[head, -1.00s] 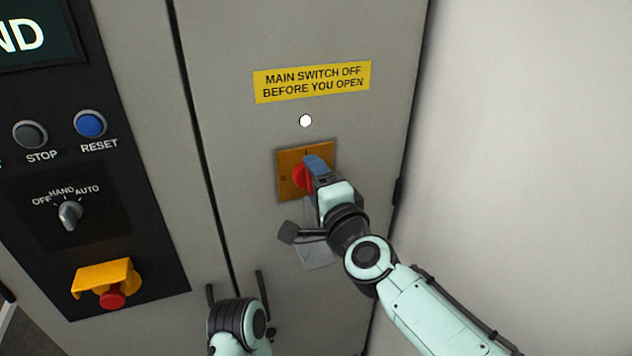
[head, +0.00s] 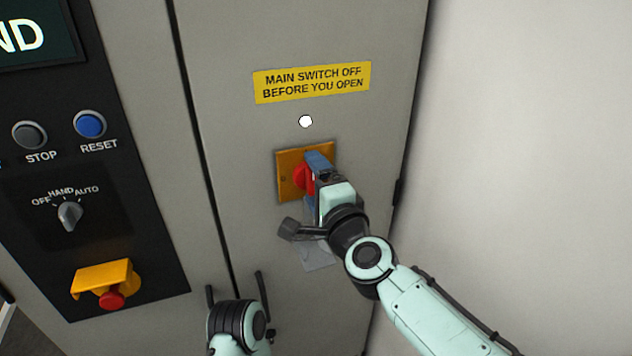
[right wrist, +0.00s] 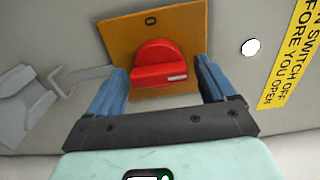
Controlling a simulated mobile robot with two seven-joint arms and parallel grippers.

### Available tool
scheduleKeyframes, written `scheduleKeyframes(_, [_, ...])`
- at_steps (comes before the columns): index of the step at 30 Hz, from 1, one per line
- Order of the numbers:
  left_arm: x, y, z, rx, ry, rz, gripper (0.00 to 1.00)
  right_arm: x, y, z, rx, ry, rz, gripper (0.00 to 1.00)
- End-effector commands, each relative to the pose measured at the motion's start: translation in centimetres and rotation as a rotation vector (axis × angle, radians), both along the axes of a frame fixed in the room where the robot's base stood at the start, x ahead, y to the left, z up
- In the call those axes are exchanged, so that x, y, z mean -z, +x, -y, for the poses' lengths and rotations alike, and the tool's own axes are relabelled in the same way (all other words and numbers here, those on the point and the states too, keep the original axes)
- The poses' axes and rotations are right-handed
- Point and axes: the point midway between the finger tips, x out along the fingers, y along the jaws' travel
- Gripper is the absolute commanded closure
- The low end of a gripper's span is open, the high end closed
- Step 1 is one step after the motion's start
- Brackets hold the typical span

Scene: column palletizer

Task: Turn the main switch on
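The main switch is a red rotary knob (head: 302,176) on a yellow-orange plate (head: 289,158) on the grey cabinet door. In the right wrist view the knob (right wrist: 158,65) shows a white mark at its right end, towards the yellow label side, while the plate's "0" sits at the top. My right gripper (right wrist: 163,88) has its two blue fingers on either side of the knob, with visible gaps to it. In the head view my right gripper (head: 316,170) hides part of the knob and plate. My left gripper (head: 236,290) is low in front of the door, fingers apart and empty.
A yellow warning label (head: 312,82) is above the switch. A grey piece with a hook (right wrist: 30,105) is beside the plate in the right wrist view. A black control panel (head: 60,260) with buttons and a selector is at left. A pale wall (head: 530,130) is at right.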

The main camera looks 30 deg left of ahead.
Motion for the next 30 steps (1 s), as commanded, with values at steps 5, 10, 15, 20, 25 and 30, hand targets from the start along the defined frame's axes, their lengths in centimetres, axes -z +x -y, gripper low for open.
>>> scheduleKeyframes(5, [0.2,-0.1,0.0,0.0,0.0,-0.001,0.8,0.0,-0.2,0.3,0.0,0.0,0.0,0.16])
scheduleKeyframes(10, [1.2,-0.5,0.0,0.0,0.0,-0.006,0.8,0.1,-1.6,2.0,0.002,0.001,0.002,0.16])
scheduleKeyframes(15, [2.7,-0.9,0.0,0.0,-0.001,-0.011,0.8,0.1,-4.0,4.9,0.003,0.001,0.003,0.16])
scheduleKeyframes(20, [3.7,-1.2,0.0,0.0,0.0,-0.014,0.8,0.1,-6.2,7.4,0.002,0.001,0.002,0.16])
scheduleKeyframes(25, [4.3,-1.2,0.0,-0.001,0.0,-0.013,0.8,0.1,-7.8,9.3,0.002,0.001,0.001,0.16])
scheduleKeyframes(30, [4.5,-1.2,0.0,-0.001,0.0,-0.009,0.8,0.0,-8.6,10.1,0.0,0.0,0.0,0.16])
